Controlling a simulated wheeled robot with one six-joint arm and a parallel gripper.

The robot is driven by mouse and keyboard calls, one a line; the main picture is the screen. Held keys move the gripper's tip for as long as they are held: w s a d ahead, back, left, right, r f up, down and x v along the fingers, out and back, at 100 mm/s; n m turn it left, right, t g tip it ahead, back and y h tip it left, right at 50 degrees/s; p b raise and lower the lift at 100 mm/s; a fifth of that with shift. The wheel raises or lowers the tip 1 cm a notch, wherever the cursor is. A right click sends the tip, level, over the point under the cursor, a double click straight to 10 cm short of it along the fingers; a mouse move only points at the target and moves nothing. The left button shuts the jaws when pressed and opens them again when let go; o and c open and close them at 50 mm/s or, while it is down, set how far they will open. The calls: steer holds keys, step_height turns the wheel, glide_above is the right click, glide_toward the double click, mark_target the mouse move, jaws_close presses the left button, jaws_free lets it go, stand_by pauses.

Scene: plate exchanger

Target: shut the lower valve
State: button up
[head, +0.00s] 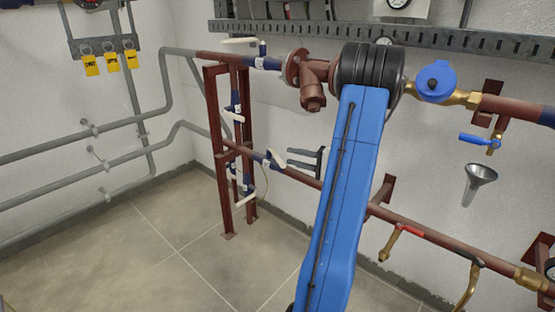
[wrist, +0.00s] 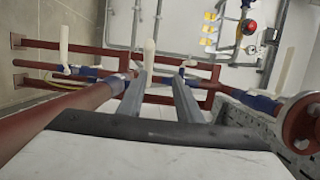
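The valve (head: 275,159) on the lower brown pipe (head: 300,178) has a blue body and a white lever handle, tilted across the pipe in the head view. My gripper (head: 290,158) is open just to the right of that handle, its two grey fingers pointing at it. In the wrist view, the fingers of my gripper (wrist: 160,78) stand apart with nothing held. A white handle (wrist: 149,55) shows just beyond the fingertips, nearer the left one. I cannot tell whether a finger touches it. The valve's body is partly hidden behind the left finger.
A brown frame (head: 225,150) stands left of the valve, with more white-handled valves. The upper pipe (head: 228,56) carries another white-handled valve (head: 262,62). A red-handled valve (head: 402,232) and a funnel (head: 477,183) are at the right. The floor at the left is clear.

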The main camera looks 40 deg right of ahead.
mark_target(278, 156)
steer(key=w, duration=0.2)
steer(key=w+a+f, duration=0.2)
steer(key=w, duration=0.1)
steer(key=shift+w+f, duration=0.2)
steer(key=shift+w, duration=0.1)
steer(key=shift+x, duration=0.8)
jaws_close()
